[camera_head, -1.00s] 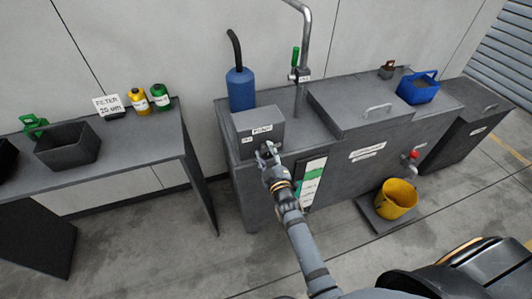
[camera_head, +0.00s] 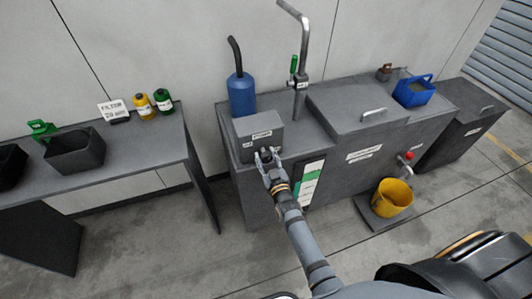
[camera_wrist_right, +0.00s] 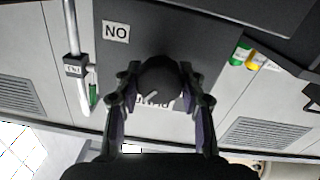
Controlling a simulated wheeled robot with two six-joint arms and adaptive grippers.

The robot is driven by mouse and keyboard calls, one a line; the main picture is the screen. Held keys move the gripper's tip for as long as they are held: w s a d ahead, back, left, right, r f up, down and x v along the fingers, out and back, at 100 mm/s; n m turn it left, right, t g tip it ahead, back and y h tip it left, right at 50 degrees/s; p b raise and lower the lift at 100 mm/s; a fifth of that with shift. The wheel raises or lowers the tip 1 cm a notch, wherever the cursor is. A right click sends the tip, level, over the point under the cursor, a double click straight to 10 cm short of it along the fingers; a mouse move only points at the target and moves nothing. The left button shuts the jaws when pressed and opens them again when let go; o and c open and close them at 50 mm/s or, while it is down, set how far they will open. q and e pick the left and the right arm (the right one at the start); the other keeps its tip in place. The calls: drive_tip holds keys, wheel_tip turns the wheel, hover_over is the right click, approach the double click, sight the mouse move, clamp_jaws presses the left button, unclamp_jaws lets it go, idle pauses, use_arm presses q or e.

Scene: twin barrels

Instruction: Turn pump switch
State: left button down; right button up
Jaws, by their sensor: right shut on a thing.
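The grey pump box (camera_head: 258,130) stands on the near left corner of the large grey tank unit, with a pump label on its front. It also shows upside down in the right wrist view (camera_wrist_right: 195,45), with an "ON" label. The pump switch is a dark round knob (camera_wrist_right: 158,75) on the box's face. My right gripper (camera_head: 266,154) is at the front of the box. In the right wrist view its fingers (camera_wrist_right: 160,90) lie on both sides of the knob, shut on it. In the head view the gripper hides most of the knob. My left gripper is out of view.
A blue cylinder (camera_head: 242,95) stands behind the box, and a metal pipe with a green-handled valve (camera_head: 295,66) rises beside it. A yellow bucket (camera_head: 392,198) stands below a red-handled tap (camera_head: 406,157). A side table (camera_head: 150,150) with bottles and bins is at left.

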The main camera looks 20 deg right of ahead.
drive_tip(key=m+p, duration=0.3)
drive_tip(key=m, duration=0.2)
drive_tip(key=shift+r, duration=0.15)
drive_tip(key=m+p, duration=0.2)
drive_tip(key=m, duration=0.3)
drive_tip(key=shift+d+m+y, duration=0.15)
drive_tip(key=shift+m+y, duration=0.15)
drive_tip(key=shift+f, duration=0.2)
drive_tip(key=o, duration=1.2)
drive_tip(key=shift+s, duration=0.1)
drive_tip(key=s, duration=1.1)
drive_tip(key=shift+s+d+r, duration=0.2)
drive_tip(key=shift+s+r, duration=0.05)
drive_tip(key=shift+s, duration=0.15)
drive_tip(key=shift+f, duration=0.1)
